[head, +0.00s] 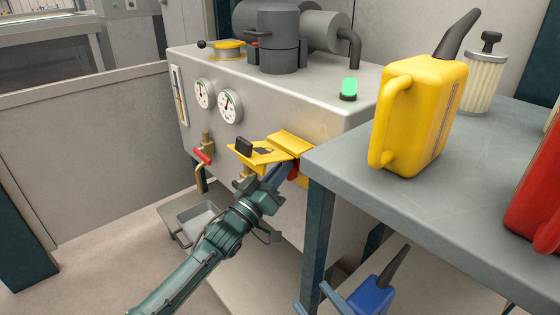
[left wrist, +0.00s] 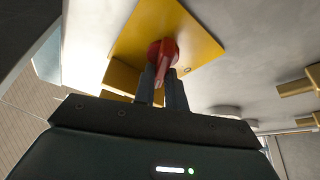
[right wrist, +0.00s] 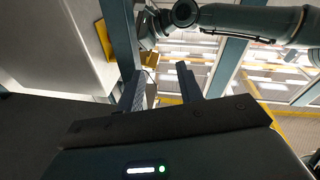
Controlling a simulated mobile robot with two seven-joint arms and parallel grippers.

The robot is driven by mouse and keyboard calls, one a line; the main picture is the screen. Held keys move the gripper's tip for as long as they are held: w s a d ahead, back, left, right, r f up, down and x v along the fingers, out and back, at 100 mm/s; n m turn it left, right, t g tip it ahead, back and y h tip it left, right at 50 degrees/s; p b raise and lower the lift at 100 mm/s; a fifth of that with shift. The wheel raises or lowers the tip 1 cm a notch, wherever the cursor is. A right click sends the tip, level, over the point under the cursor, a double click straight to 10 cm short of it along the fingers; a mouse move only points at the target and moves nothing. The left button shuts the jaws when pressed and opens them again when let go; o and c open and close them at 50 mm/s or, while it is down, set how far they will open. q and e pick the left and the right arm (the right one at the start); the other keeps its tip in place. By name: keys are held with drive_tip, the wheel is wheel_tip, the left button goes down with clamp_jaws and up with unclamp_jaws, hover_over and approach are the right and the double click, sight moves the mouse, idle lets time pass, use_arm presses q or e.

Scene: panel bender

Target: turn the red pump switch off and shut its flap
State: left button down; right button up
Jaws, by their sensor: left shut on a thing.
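The red pump switch (head: 293,171) sits under the yellow flap (head: 262,155), on a yellow plate on the machine's front. The flap stands open, sticking out from the front with a dark block on it. In the left wrist view the red switch knob (left wrist: 163,52) stands against the yellow plate (left wrist: 195,40). My left gripper (head: 284,171) is below the flap, its fingers (left wrist: 162,80) shut on the knob. My right gripper (head: 319,297) is low, beside the table leg; its fingers (right wrist: 160,80) are apart with nothing between them.
The grey table (head: 450,190) stands close on the right, with a yellow can (head: 420,115) on it. A blue can (head: 372,297) is below. A red-handled valve (head: 202,156) and gauges (head: 230,106) are left of the flap. A grey tray (head: 198,220) lies below them.

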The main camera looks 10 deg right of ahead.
use_arm(q)
drive_tip(key=n+y+p, duration=0.1)
drive_tip(key=n, duration=0.1)
drive_tip(key=n+p, duration=0.1)
drive_tip(key=n, duration=0.1)
drive_tip(key=shift+n+t+y+p, duration=0.3)
drive_tip(key=shift+t+y+p, duration=0.05)
drive_tip(key=shift+t+y, duration=0.05)
use_arm(e)
drive_tip(key=d+m+g+h, duration=0.1)
drive_tip(key=g+h, duration=0.1)
drive_tip(key=shift+d+f+m+h, duration=0.35)
drive_tip(key=shift+f+m+h, duration=0.05)
use_arm(q)
drive_tip(key=c, duration=1.4)
unclamp_jaws()
drive_tip(key=shift+c, duration=0.2)
drive_tip(key=p+v, duration=0.3)
drive_tip(key=v, duration=1)
drive_tip(key=shift+s, duration=0.15)
use_arm(e)
drive_tip(key=shift+s+d+m+g+h, duration=0.2)
drive_tip(key=shift+s+m+g+h, duration=0.25)
drive_tip(key=shift+g, duration=0.75)
drive_tip(key=shift+s, duration=0.1)
drive_tip(key=shift+c, duration=0.2)
